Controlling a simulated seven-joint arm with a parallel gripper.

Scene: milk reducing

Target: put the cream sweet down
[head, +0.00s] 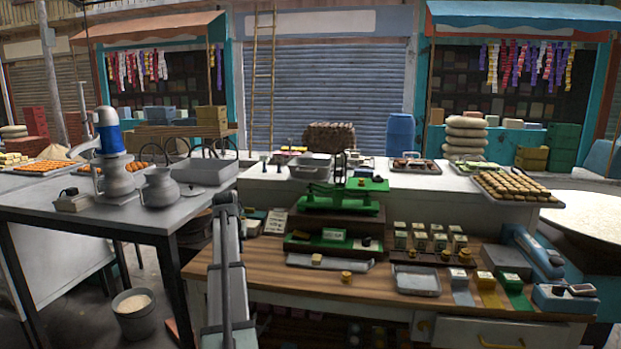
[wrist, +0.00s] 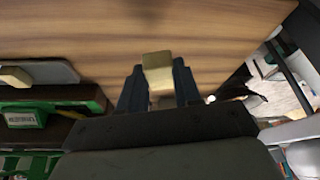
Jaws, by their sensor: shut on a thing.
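In the wrist view my gripper (wrist: 158,68) is shut on a pale cream block, the cream sweet (wrist: 157,78), held between its two dark fingers. The brown wooden counter (wrist: 230,45) lies below it. Whether the sweet touches the wood cannot be told. Another cream block (wrist: 14,76) sits on a grey tray (wrist: 55,72) to the left. In the head view my arm (head: 227,285) rises in front of the counter's left end, and the fingers and held sweet cannot be made out. The tray (head: 297,259) there bears a cream piece (head: 316,259).
A green box with a label (head: 320,240) and a green scale (head: 340,195) stand behind the tray. A yellow round sweet (head: 346,277) lies in front. Small labelled boxes (head: 420,240) and a metal dish (head: 416,281) are to the right. Bare wood shows at the counter's front left.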

